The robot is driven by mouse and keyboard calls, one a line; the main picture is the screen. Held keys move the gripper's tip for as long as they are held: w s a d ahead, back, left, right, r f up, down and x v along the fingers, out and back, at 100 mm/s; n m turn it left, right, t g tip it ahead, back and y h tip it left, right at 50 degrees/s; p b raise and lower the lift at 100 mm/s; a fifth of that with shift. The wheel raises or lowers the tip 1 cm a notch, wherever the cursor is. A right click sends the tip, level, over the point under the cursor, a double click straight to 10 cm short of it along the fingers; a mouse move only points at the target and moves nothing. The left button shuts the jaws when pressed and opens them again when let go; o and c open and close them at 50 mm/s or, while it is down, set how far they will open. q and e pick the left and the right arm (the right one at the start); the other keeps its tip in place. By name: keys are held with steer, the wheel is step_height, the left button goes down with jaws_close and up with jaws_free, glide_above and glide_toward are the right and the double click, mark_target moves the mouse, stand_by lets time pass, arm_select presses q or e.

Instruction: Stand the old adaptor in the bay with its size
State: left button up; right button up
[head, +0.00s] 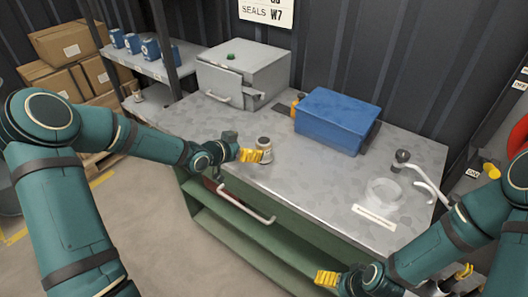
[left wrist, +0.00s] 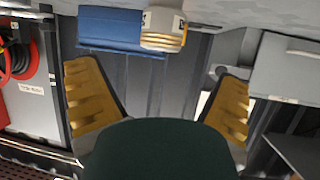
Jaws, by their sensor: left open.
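A small grey-white adaptor with tan bands (head: 264,146) stands upright on the steel bench top (head: 230,118), near its front edge. My left gripper (head: 250,155) is just to its left, with yellow fingers pointing towards it. In the left wrist view the fingers (left wrist: 163,95) are spread wide and empty. The adaptor (left wrist: 162,27) shows beyond the fingertips, near the top of that picture. My right gripper (head: 327,279) is low in front of the bench; its fingers overlap, so its opening cannot be told. No marked size bay can be made out.
A blue box (head: 336,120) and a grey metal cabinet (head: 242,72) stand at the back of the bench. A pale ring-shaped item (head: 384,193), a label strip (head: 374,217) and a lever fitting (head: 402,158) are at the right. Blue items (head: 150,48) stand on a side shelf.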

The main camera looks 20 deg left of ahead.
mark_target(267, 141)
arm_select(q)
steer(key=b+x, duration=0.1)
steer(key=x, duration=0.8)
steer(key=shift+w, duration=0.35)
steer(key=c, duration=1.5)
